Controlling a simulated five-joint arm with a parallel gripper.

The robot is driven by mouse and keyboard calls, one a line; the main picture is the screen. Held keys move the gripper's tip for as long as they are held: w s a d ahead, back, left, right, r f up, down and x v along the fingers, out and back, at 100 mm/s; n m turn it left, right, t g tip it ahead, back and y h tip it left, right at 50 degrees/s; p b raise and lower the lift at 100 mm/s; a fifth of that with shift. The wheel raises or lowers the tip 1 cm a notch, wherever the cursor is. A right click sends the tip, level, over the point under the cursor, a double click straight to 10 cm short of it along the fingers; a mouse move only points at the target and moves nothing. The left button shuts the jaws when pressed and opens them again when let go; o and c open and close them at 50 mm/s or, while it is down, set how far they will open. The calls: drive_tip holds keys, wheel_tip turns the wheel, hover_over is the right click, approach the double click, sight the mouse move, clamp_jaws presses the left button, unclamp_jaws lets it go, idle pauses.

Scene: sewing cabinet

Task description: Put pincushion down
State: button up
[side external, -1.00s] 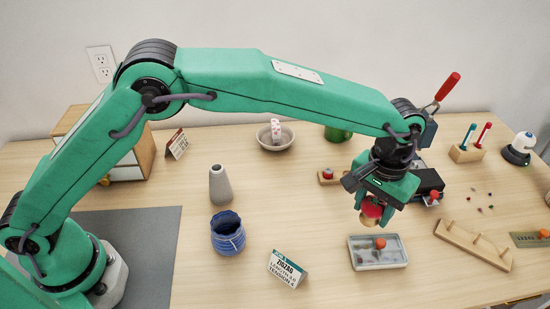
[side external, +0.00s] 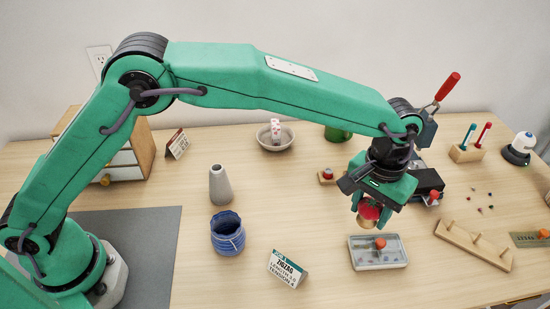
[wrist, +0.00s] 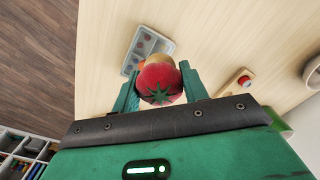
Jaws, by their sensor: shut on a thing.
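The pincushion (wrist: 160,80) is a red tomato shape with a green star top, and it is between the fingers of my gripper (wrist: 158,88) in the wrist view. In the side view my gripper (side external: 373,211) is shut on the pincushion (side external: 369,211), whose lower part looks tan. It is held just behind and above a grey compartment tray (side external: 362,261). I cannot tell exactly how high it is above the table.
The tray holds small items, with an orange-red knob on it. A wooden peg rack (side external: 472,247) lies to the right. A zigzag sign (side external: 287,268), a blue pot (side external: 227,234) and a grey vase (side external: 220,186) stand to the left. Bare table lies between vase and gripper.

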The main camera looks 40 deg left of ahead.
drive_tip(key=s+a+n, duration=0.2)
drive_tip(key=s+a, duration=0.8)
drive_tip(key=shift+s, duration=0.2)
drive_tip(key=shift+n, duration=0.3)
hover_over(296, 216)
wheel_tip(296, 216, down, 7)
drive_tip(key=shift+r, duration=0.1)
drive_tip(key=shift+f, duration=2)
drive_tip(key=shift+f, duration=0.15)
drive_tip(key=o, duration=1)
